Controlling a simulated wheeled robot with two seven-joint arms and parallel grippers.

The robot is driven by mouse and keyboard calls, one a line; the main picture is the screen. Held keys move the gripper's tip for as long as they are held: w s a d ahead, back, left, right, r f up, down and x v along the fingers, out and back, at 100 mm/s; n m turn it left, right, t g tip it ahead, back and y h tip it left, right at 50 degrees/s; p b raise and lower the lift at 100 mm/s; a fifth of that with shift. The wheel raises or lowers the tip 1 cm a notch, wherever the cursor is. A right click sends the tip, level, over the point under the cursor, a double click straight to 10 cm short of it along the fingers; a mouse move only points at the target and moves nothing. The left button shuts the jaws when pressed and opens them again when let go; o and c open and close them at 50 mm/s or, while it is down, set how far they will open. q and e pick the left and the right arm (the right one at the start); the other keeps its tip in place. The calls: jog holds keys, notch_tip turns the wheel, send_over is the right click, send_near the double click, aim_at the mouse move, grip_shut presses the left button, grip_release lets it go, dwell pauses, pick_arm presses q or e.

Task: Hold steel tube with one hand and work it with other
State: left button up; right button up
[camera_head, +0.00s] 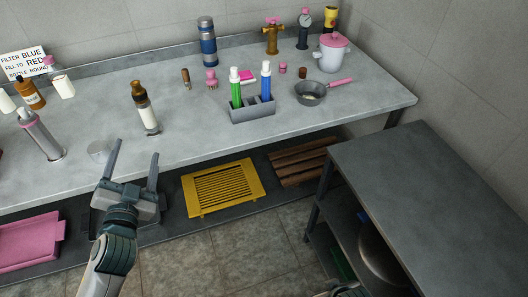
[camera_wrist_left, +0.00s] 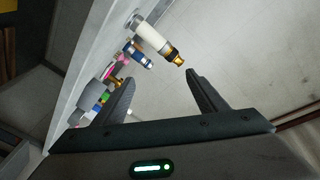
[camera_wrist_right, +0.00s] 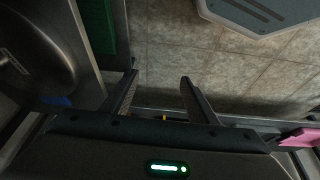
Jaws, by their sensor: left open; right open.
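A steel-grey cylinder with a pink top (camera_head: 42,137), probably the steel tube, stands on the counter (camera_head: 185,125) at the left in the head view. A second steel cylinder with a blue band (camera_head: 208,42) stands at the back. My left gripper (camera_head: 135,155) is open and empty in front of the counter's front edge; its jaws also show in the left wrist view (camera_wrist_left: 160,78). A white bottle with a dark collar and amber top (camera_head: 146,110) stands beyond its fingers. My right gripper (camera_wrist_right: 159,78) is open and empty above the floor, low beside the side table.
A grey rack (camera_head: 252,112) holds green and blue bottles. A pan (camera_head: 312,95), pink-lidded pot (camera_head: 332,55) and brass tap (camera_head: 272,37) stand right. A round steel disc (camera_head: 98,150) lies near the front edge. The grey side table (camera_head: 430,190) blocks the right.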

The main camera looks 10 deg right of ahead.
pick_arm(q)
jog(key=d+r+m+g+h, duration=0.4)
jog(key=d+r+m+h, duration=0.8)
jog(key=r+m+h, duration=0.7)
jog(key=w+a+f+m+g+y, duration=0.4)
jog(key=a+f+m+g+y, duration=0.4)
jog(key=f+m, duration=0.45)
jog(key=w+a+r+n+g+y, duration=0.1)
jog(key=a+y, duration=0.9)
jog(key=a, duration=1.2)
jog(key=shift+w+r+n+g, duration=0.35)
jog(key=shift+r+n+g, duration=0.1)
jog(key=shift+r+g, duration=0.1)
pick_arm(e)
notch_tip(320, 180, down, 22)
jog(key=s+a+t+y, duration=0.1)
jog(key=s+a+t, duration=0.1)
jog(key=shift+a, duration=0.4)
